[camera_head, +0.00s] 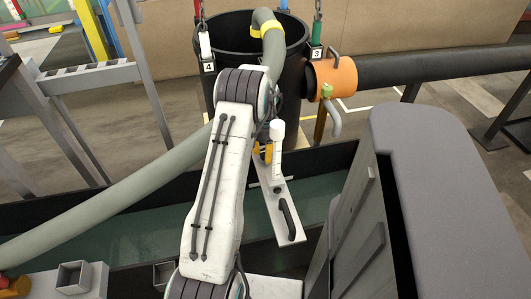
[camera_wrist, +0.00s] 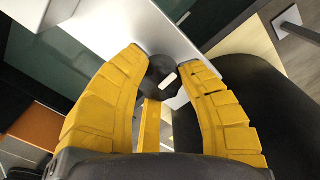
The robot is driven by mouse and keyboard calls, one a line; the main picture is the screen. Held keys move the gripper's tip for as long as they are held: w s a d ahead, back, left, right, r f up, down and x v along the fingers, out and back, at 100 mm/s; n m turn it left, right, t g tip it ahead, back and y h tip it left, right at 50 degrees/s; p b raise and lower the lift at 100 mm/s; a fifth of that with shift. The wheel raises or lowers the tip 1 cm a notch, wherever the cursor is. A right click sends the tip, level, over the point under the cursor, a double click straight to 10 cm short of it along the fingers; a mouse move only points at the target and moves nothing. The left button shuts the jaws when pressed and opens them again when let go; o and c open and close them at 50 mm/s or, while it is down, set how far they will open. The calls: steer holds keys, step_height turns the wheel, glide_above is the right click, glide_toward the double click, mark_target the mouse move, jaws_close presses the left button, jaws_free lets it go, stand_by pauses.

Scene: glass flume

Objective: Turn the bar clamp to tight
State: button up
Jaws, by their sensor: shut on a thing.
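My gripper (camera_head: 263,153) is low over the flume in the head view, mostly hidden behind my arm. In the wrist view its two yellow fingers (camera_wrist: 162,62) are shut on a black round knob (camera_wrist: 163,78) with a pale mark, which I take to be the bar clamp's knob. The knob sits against a pale bar (camera_wrist: 105,25). In the head view, a pale plate (camera_head: 272,200) with a black handle (camera_head: 288,219) lies across the flume beside my gripper. The knob's turn position against any tight mark cannot be read.
The glass flume (camera_head: 120,222) runs across the picture below. A large black tub (camera_head: 228,40) stands behind my arm, with a grey-green hose (camera_head: 140,205) running down left. An orange pipe collar (camera_head: 333,78) joins a black pipe at right. A grey-topped cabinet (camera_head: 440,190) fills the right front.

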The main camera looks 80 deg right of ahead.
steer(key=n, duration=0.4)
steer(key=shift+f+n, duration=0.1)
steer(key=shift+n, duration=0.2)
steer(key=n, duration=0.4)
steer(key=shift+n, duration=0.3)
steer(key=n, duration=0.4)
steer(key=shift+a, duration=0.1)
steer(key=shift+n, duration=2)
steer(key=o, duration=1.2)
